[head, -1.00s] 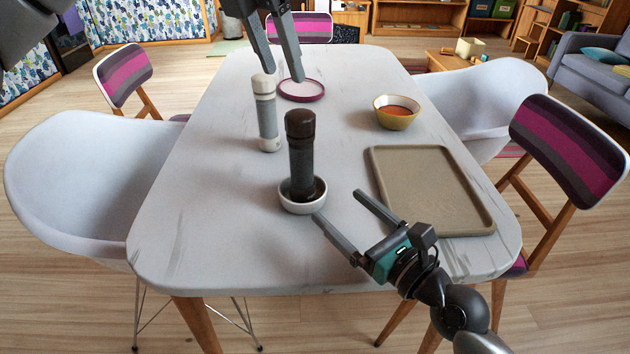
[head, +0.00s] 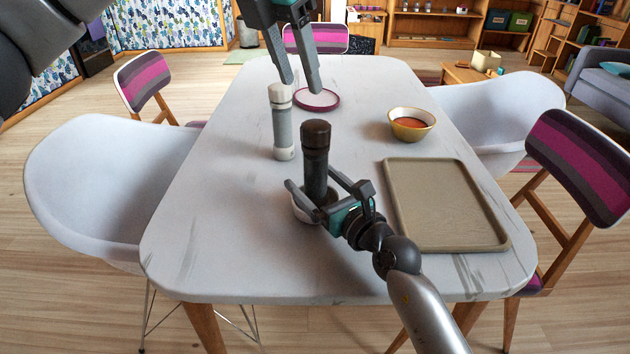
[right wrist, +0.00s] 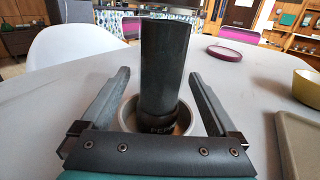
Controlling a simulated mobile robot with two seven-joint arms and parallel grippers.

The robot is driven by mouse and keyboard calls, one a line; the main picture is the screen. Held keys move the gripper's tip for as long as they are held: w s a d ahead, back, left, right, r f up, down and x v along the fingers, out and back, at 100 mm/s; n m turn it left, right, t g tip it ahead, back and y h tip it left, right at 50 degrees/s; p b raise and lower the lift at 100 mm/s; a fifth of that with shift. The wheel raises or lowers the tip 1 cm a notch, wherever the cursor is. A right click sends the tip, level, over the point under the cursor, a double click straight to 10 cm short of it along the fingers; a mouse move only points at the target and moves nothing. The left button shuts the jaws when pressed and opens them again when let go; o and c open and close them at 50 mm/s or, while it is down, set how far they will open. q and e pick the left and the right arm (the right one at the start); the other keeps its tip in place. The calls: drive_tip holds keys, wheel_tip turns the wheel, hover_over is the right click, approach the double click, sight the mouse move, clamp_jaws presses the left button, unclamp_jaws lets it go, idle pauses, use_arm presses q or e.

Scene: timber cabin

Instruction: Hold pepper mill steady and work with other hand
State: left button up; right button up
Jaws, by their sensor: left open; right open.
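The dark pepper mill (head: 316,160) with a brown top stands upright in a small white bowl (head: 301,212). My right gripper (head: 316,186) is open with its fingers on either side of the mill's body. In the right wrist view the mill (right wrist: 165,70) rises between the two open fingers, with a gap on each side, and the bowl (right wrist: 128,118) shows around its base. A white and grey mill (head: 283,125) stands upright behind the dark one, to its left. My left gripper (head: 299,86) is open and empty, above and beside the white mill's top.
A beige tray (head: 440,240) lies on the table at the right. A yellow bowl (head: 410,132) with orange-red contents stands behind it. A purple-rimmed plate (head: 317,104) lies farther back. The left part of the table (head: 215,200) is clear. Chairs surround the table.

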sight(314, 124)
drive_tip(key=shift+c, duration=0.2)
clamp_jaws()
use_arm(q)
drive_tip(key=shift+o, duration=0.4)
drive_tip(key=o, duration=0.4)
drive_tip(key=shift+w+d+f+m+g, duration=0.2)
drive_tip(key=shift+w+f+m+g, duration=0.1)
drive_tip(key=shift+w+f+m, duration=0.15)
drive_tip(key=shift+x, duration=4.25)
drive_tip(key=shift+c, duration=0.3)
